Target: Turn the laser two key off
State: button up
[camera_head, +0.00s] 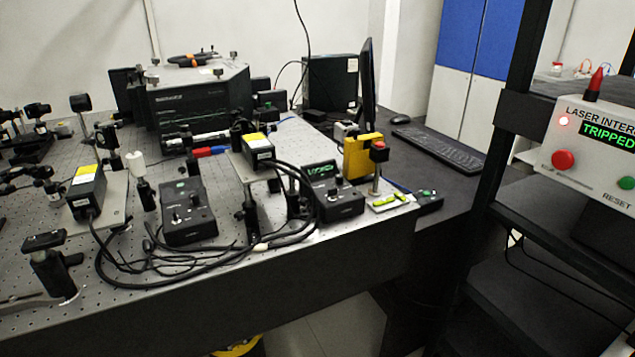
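Two black laser control boxes with knobs stand on the perforated optical bench (190,282). The right control box (340,207) has a lit green display and stands near the bench's right front edge. The keys are too small to make out, and I cannot tell which box is laser two. Two black laser heads with yellow labels, the left head (88,194) and the raised right head (258,150), stand near the boxes. My gripper is not in view.
Black cables (150,268) loop over the bench front. A yellow device (357,160) stands behind the right box. A laser interlock panel (590,165) reading "TRIPPED" with a lit red lamp hangs on the dark rack (507,120). A keyboard (440,148) lies at the back right.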

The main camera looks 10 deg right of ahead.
aim_at(331, 192)
jog(key=i+j+z, duration=0.15)
jog(key=z, duration=0.25)
jog(key=i+j+z, duration=0.1)
jog(key=z, duration=0.25)
jog(key=i+j+z, duration=0.1)
jog(key=j+z, duration=0.3)
jog(key=l, duration=0.1)
